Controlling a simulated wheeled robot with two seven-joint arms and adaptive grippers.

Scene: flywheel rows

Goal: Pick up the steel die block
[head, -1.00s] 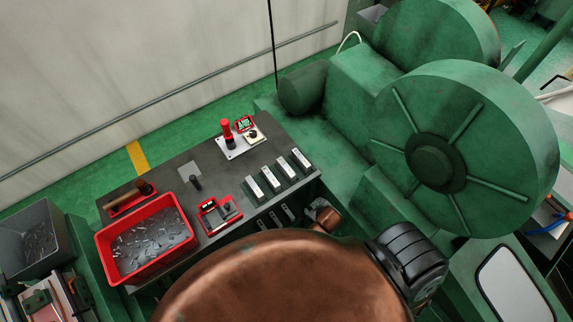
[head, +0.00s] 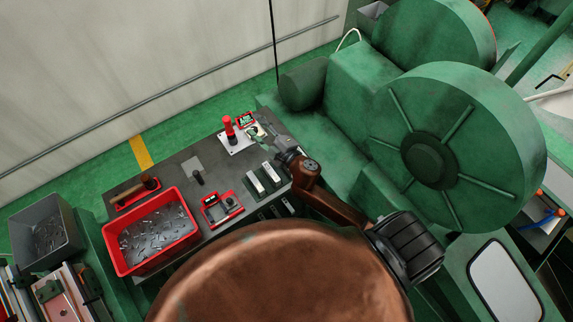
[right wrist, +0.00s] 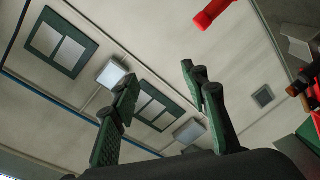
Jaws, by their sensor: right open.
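A row of steel blocks with pale tops lies on the dark bench top; the near two (head: 256,183) show in the head view, and my right arm covers the spots of the far ones. I cannot tell which is the die block. My right gripper (head: 262,137) is over the bench's far right part, by the white plate. In the right wrist view its two green fingers (right wrist: 160,105) stand apart with nothing between them. No block shows there. My left gripper is not in view.
A red-handled tool (head: 228,126) stands on the white plate near the gripper, and a red handle (right wrist: 212,12) shows in the wrist view. A red bin (head: 150,235) of metal pieces and a red tray (head: 221,208) are on the bench. Big green flywheels (head: 440,150) rise at right.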

